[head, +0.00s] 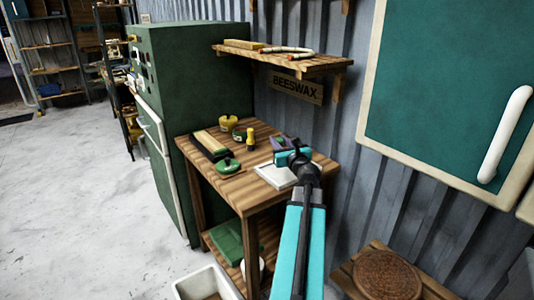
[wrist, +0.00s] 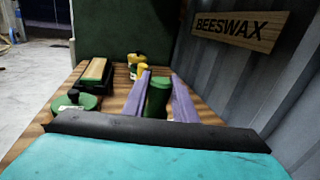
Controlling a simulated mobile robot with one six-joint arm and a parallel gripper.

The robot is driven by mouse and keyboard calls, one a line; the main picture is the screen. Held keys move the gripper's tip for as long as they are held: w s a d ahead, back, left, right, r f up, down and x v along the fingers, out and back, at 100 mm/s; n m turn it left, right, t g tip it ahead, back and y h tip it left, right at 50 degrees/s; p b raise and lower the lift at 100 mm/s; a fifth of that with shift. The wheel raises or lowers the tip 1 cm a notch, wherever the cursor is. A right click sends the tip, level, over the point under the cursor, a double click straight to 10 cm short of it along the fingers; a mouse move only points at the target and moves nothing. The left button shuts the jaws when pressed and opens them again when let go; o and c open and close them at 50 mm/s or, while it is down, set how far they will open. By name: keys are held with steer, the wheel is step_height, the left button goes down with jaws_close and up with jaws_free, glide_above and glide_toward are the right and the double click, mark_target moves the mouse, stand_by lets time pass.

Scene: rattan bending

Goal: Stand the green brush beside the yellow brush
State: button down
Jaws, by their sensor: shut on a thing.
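My gripper (wrist: 157,100) has purple fingers and is shut on the green brush (wrist: 157,95), which looks roughly upright between them. In the head view my gripper (head: 281,143) is over the back right of the wooden table (head: 262,198), with a bit of the green brush (head: 280,141) showing. Its lower end is hidden, so I cannot tell if it touches the table. The yellow brush (head: 250,138) stands upright to the left of my gripper, apart from it. In the wrist view the yellow brush (wrist: 142,68) is beyond the fingers, slightly left.
A yellow pot (head: 228,122), a green pot (head: 239,133), a block with a light top (head: 211,142) and a round green item (head: 228,166) occupy the table's left side. A pale tray (head: 276,174) lies near the front. A shelf (head: 290,60) and corrugated wall are behind.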

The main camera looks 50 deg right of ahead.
steer(key=w+a, duration=0.3)
steer(key=a, duration=0.2)
steer(key=shift+w+a+y, duration=0.2)
steer(key=shift+w+y, duration=0.05)
steer(key=shift+y, duration=0.05)
steer(key=shift+d+r, duration=0.1)
steer(key=w+d+f, duration=0.1)
steer(key=w+d, duration=0.9)
steer(key=d, duration=0.1)
steer(key=shift+f+p, duration=0.25)
steer(key=shift+p, duration=0.05)
steer(key=shift+d, duration=0.2)
stand_by(0.3)
steer(key=shift+w+d+f, duration=0.15)
steer(key=shift+f, duration=0.75)
steer(key=shift+w+d+f, duration=0.1)
steer(key=shift+f, duration=0.8)
steer(key=shift+f+b, duration=0.2)
steer(key=shift+b, duration=0.15)
